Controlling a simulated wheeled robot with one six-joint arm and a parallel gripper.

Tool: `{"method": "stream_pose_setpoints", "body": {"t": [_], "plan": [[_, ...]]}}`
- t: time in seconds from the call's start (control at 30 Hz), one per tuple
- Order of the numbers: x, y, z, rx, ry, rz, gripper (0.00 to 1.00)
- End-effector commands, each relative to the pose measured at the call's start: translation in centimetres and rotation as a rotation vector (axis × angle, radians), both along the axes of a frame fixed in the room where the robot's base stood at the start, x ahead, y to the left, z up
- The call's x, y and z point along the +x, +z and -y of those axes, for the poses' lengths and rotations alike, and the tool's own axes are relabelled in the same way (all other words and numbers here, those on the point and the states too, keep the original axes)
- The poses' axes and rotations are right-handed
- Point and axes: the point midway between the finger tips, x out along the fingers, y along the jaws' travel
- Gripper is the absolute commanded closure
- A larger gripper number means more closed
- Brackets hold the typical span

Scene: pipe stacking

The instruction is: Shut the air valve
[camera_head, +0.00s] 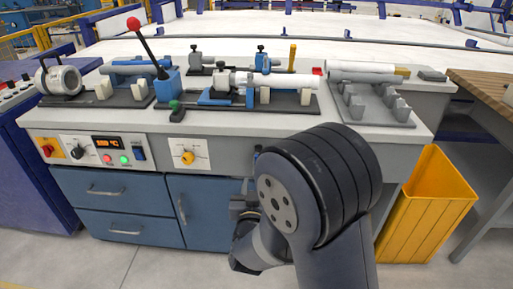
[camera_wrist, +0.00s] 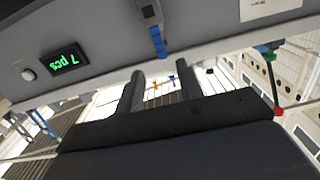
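A small grey fitting with a blue lever (camera_wrist: 157,40), which looks like the air valve, is on the bench front in the wrist view. Its lever is in line with the fitting. In the head view my arm largely hides this area. A yellow rotary knob (camera_head: 187,157) on a white plate is on the bench front, left of my arm. My gripper (camera_head: 245,192) is in front of the blue cabinet, below the bench front, partly hidden by my wrist. In the wrist view its two fingers (camera_wrist: 159,92) are apart with nothing between them, clear of the blue lever.
The bench front carries a control panel (camera_head: 92,151). Pipe fixtures and a red-ball lever (camera_head: 134,24) stand on top. A yellow bin (camera_head: 432,205) stands at the right.

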Motion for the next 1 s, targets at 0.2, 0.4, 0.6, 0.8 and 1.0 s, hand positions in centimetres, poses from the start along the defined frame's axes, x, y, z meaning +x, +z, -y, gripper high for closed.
{"method": "stream_pose_setpoints", "body": {"t": [0.2,0.4,0.6,0.8,1.0], "plan": [[1.0,0.2,-0.1,-0.008,-0.017,0.031,0.65],[4.5,0.1,0.1,-0.007,-0.018,0.031,0.65],[8.2,0.1,0.3,-0.007,-0.017,0.029,0.65],[10.3,0.1,0.3,-0.008,-0.014,0.029,0.65],[10.8,0.2,0.3,-0.008,-0.013,0.028,0.65]]}}
